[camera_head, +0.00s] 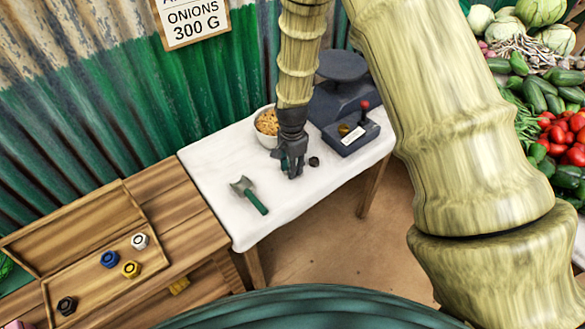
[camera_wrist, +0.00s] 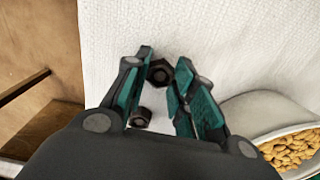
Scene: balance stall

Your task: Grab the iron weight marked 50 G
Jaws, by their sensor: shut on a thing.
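My gripper (camera_head: 291,174) is low over the white cloth of the table, in front of the bowl. In the wrist view its fingers (camera_wrist: 161,66) are shut on a dark hexagonal iron weight (camera_wrist: 160,72) at the fingertips. In the head view the fingers hide that weight. A second small dark weight (camera_head: 313,161) rests on the cloth just right of the gripper; it also shows in the wrist view (camera_wrist: 140,117), lower between the fingers. I cannot read a marking on either weight.
A bowl of nuts (camera_head: 267,122) stands behind the gripper. A dark scale (camera_head: 345,115) with a red-knobbed lever is at the right. A green-handled metal tool (camera_head: 248,194) lies front left. A wooden case (camera_head: 90,245) holds white, blue, yellow and black weights. The cloth's front is clear.

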